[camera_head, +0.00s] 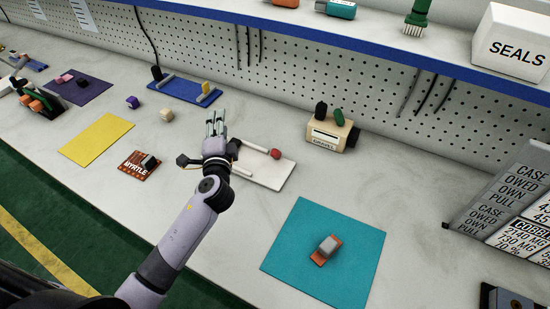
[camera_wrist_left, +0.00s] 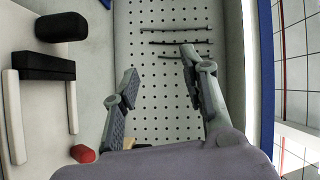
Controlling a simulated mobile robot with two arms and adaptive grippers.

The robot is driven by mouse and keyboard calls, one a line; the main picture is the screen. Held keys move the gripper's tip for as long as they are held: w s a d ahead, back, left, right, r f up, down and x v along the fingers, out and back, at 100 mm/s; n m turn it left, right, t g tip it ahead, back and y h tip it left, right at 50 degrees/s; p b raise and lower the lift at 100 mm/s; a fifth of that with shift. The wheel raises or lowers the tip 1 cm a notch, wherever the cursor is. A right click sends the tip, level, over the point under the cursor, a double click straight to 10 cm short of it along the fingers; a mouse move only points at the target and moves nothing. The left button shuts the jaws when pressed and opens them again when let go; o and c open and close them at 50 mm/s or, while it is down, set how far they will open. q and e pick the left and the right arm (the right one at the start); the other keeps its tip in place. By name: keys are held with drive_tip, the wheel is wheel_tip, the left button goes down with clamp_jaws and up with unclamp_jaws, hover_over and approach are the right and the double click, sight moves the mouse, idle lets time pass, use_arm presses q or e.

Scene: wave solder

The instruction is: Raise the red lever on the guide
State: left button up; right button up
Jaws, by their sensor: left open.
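The guide (camera_head: 268,178) is a pale board with light rails on the workbench, partly hidden behind my left gripper and wrist in the head view. The red lever's knob (camera_head: 275,154) is at its right end. In the left wrist view the red knob (camera_wrist_left: 83,154) is at the lower left, below the pale rails and a black block (camera_wrist_left: 50,66) with a black cylinder (camera_wrist_left: 62,27). My left gripper (camera_head: 215,122) is open and empty above the bench, left of the red knob. Its spread fingers also show in the left wrist view (camera_wrist_left: 155,80). My right gripper is out of view.
A beige boxy device (camera_head: 327,135) stands behind the guide, to the right. A red-brown MYRTLE board (camera_head: 138,168) lies left. A teal mat (camera_head: 300,240) is front right. A shelf (camera_head: 330,33) overhangs the back.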

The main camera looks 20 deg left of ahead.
sight(275, 150)
use_arm(q)
drive_tip(key=s+d+f+m+h+b, duration=0.2)
drive_tip(key=s+d+f+m+h, duration=0.1)
drive_tip(key=m, duration=0.5)
drive_tip(key=s+d+f+m+t+h+b, duration=0.1)
drive_tip(key=s+d+f+m+h+b, duration=0.2)
drive_tip(key=m, duration=0.6)
drive_tip(key=s+d+f+m+h+b, duration=0.2)
drive_tip(key=s+d+f+m+h, duration=0.2)
drive_tip(key=m, duration=0.5)
drive_tip(key=shift+f, duration=0.95)
drive_tip(key=shift+d+f, duration=0.1)
drive_tip(key=shift+f, duration=0.05)
drive_tip(key=w+d, duration=0.1)
drive_tip(key=w, duration=0.4)
drive_tip(key=w+d, duration=0.1)
drive_tip(key=w, duration=0.5)
drive_tip(key=w+d, duration=0.1)
drive_tip(key=w, duration=0.5)
drive_tip(key=shift+d+p, duration=0.1)
drive_tip(key=shift+p, duration=0.3)
drive_tip(key=shift+c, duration=0.6)
clamp_jaws()
